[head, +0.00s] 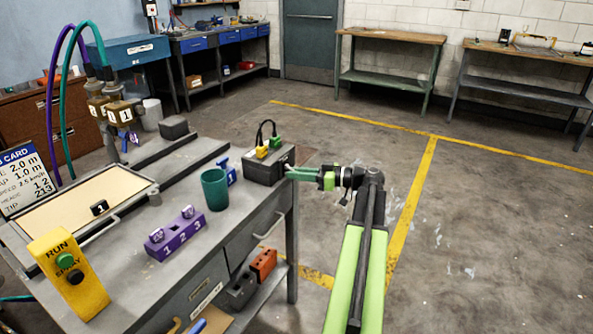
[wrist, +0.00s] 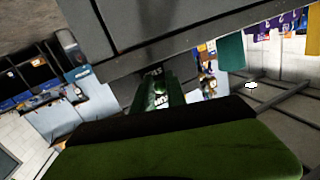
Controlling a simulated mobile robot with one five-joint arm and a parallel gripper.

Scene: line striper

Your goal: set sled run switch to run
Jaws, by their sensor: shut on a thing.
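My gripper (head: 298,174) reaches in from the right at the edge of the bench, against the right side of a grey box (head: 268,166). In the wrist view, its green and black jaw (wrist: 175,150) fills the bottom. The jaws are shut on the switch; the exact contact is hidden. The lever position cannot be told.
A yellow box (head: 68,272) marked RUN and SPRAY stands at the bench's near left. A green cup (head: 215,189) and a purple numbered block (head: 175,233) stand on the bench. Floor to the right is clear.

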